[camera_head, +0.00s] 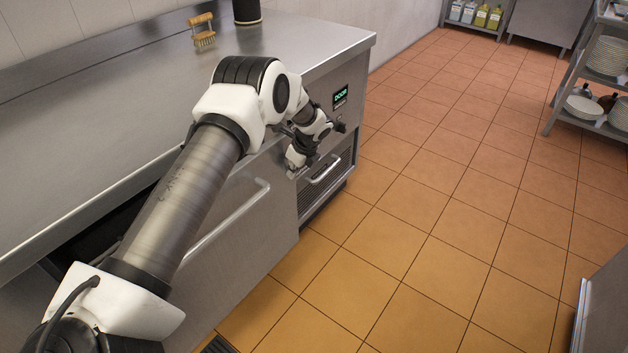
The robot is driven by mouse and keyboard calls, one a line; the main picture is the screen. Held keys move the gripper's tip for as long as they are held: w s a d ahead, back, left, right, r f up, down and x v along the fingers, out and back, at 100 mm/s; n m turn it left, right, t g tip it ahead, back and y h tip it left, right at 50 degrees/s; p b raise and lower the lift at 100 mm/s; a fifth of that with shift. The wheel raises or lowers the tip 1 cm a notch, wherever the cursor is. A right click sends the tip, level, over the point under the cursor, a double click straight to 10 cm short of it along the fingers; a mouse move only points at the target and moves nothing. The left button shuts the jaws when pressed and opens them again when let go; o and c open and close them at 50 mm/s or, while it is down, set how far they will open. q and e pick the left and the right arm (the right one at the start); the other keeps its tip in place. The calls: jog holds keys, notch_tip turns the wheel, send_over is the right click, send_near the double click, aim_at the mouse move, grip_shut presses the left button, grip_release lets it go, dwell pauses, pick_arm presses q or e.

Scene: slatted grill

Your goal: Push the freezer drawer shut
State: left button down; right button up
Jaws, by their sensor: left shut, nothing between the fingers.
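The freezer drawer (262,235) has a steel front with a long bar handle (232,218), under the counter. Its front stands out from the counter, and a dark gap (97,236) shows behind its top edge at the left. My left arm crosses over the drawer and hides part of its front and top edge. My left gripper (300,158) is shut and empty, near the upper right end of the drawer front. Whether it touches the front I cannot tell. My right gripper is out of view.
A control panel with a green display (340,96) sits right of the drawer, above a slatted grille (325,178). A wooden-handled brush (202,30) and a dark container (247,11) stand on the steel counter (100,125). A plate rack (590,90) stands far right.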

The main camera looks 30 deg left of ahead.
pick_arm(q)
jog(key=shift+w+a, duration=0.15)
jog(key=shift+a, duration=1.1)
jog(key=shift+w+a, duration=0.1)
jog(key=shift+a, duration=1.15)
jog(key=shift+d, duration=0.1)
